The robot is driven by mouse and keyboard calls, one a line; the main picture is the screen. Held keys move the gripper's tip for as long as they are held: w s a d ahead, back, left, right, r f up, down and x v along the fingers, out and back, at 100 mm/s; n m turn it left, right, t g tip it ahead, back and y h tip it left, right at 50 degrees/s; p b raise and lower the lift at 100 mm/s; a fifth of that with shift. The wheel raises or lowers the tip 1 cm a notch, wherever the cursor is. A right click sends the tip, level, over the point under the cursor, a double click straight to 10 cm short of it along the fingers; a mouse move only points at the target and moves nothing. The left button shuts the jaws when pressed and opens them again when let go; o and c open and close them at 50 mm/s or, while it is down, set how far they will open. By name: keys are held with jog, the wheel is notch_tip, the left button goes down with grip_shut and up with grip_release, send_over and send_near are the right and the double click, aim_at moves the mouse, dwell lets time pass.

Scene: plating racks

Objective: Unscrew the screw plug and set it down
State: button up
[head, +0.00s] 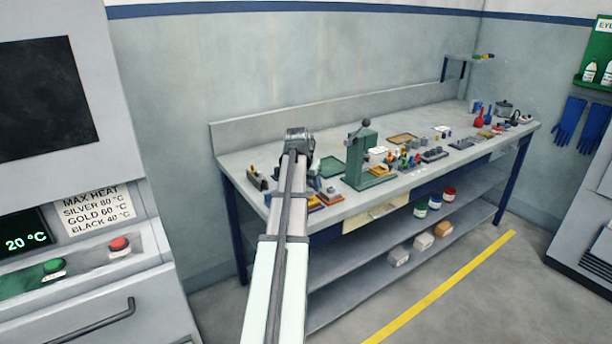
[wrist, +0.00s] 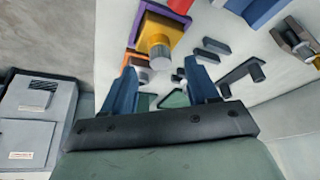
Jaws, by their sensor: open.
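In the wrist view my gripper (wrist: 162,88) is open, its two blue fingers apart with nothing clearly held between them. I cannot tell for sure whether this knob is the screw plug. A small grey part with an orange-brown ring (wrist: 139,66) sits by the left fingertip. In the head view my arm reaches over the left end of the bench, and its end hides part of the bench; the fingers are not clear there.
The workbench (head: 228,160) is crowded with small parts. A green press (head: 361,155) stands just right of my arm. Dark brackets (wrist: 242,76) lie right of the fingers in the wrist view. A lower shelf (head: 345,290) holds boxes and jars.

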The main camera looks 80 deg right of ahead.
aim_at(310, 190)
jog(key=shift+x, duration=1.6)
grip_shut()
grip_release()
jog(key=shift+c, duration=1.4)
jog(key=shift+r, duration=0.15)
jog(key=shift+r, duration=1.7)
